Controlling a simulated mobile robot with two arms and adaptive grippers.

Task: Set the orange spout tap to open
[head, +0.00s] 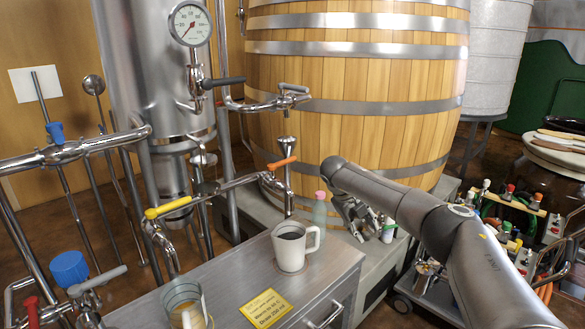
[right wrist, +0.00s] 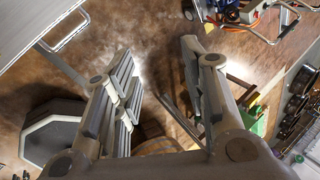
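The orange tap handle (head: 282,163) sits on a metal spout pipe in front of the wooden barrel, in the middle of the head view. It lies roughly level, its right end a little higher. My right gripper (head: 362,220) is to the right of the handle and lower in the picture, apart from it. In the right wrist view the same gripper (right wrist: 158,85) has its fingers spread with nothing between them, above the brown floor. The orange handle does not show in the right wrist view. My left gripper is not in view.
A yellow note (head: 265,308) lies in front. A yellow-handled tap (head: 168,207) is to the left. The wooden barrel (head: 350,75) stands behind; equipment crowds the right.

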